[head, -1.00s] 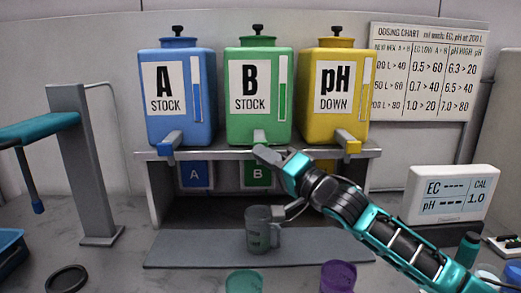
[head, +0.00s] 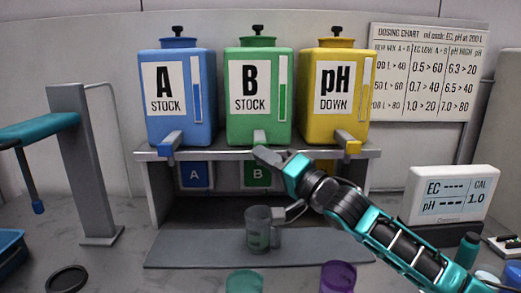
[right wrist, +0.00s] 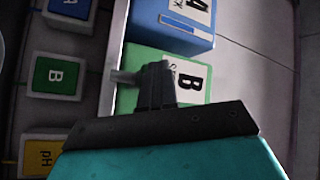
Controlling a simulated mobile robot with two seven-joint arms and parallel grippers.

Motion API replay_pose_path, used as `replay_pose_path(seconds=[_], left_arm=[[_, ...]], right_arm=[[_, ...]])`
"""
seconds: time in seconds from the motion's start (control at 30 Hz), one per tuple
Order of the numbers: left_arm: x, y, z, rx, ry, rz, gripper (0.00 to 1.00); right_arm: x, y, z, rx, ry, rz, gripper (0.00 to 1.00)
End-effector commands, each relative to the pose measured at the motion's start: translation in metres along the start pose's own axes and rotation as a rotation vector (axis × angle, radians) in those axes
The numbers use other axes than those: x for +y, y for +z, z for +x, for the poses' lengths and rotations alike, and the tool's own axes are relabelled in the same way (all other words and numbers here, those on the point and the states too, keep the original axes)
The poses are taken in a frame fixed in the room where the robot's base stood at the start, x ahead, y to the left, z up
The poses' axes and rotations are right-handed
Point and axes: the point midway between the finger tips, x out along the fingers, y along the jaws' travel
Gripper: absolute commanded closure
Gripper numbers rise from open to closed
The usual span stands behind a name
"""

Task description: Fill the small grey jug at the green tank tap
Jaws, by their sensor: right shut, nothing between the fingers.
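The green tank (head: 258,118), marked B STOCK, stands in the middle of the shelf. Its grey tap (head: 259,137) juts out at the front bottom. The small grey jug (head: 257,230) stands upright on the mat below the tap, its handle to the right. I cannot tell how much liquid it holds, and no stream shows clearly. My right gripper (head: 268,157) is shut and empty, its tips just below the tap; I cannot tell if they touch it. In the right wrist view the shut fingers (right wrist: 155,84) are beside the green tank (right wrist: 189,82). My left gripper is out of view.
A blue tank (head: 178,120) and a yellow tank (head: 334,120) flank the green one. A grey mat (head: 190,250) lies under the shelf. A teal cup (head: 244,282) and a purple cup (head: 338,277) stand in front. A meter (head: 452,194) is at right, a grey post (head: 85,165) at left.

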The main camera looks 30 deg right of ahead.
Motion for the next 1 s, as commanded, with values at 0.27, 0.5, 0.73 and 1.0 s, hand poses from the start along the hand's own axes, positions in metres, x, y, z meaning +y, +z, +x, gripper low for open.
replay_pose_path(seconds=[0.27,0.5,0.73,1.0], left_arm=[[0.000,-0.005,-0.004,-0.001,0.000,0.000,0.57],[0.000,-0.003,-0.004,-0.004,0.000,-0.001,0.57],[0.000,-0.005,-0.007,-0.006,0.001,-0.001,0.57],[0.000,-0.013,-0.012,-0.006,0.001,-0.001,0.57]], right_arm=[[-0.007,0.007,-0.010,0.000,0.002,0.001,1.00],[-0.007,0.008,-0.011,0.001,0.001,0.000,1.00],[-0.013,0.014,-0.018,-0.002,0.000,0.005,1.00],[-0.027,0.027,-0.037,-0.001,0.001,0.004,1.00]])
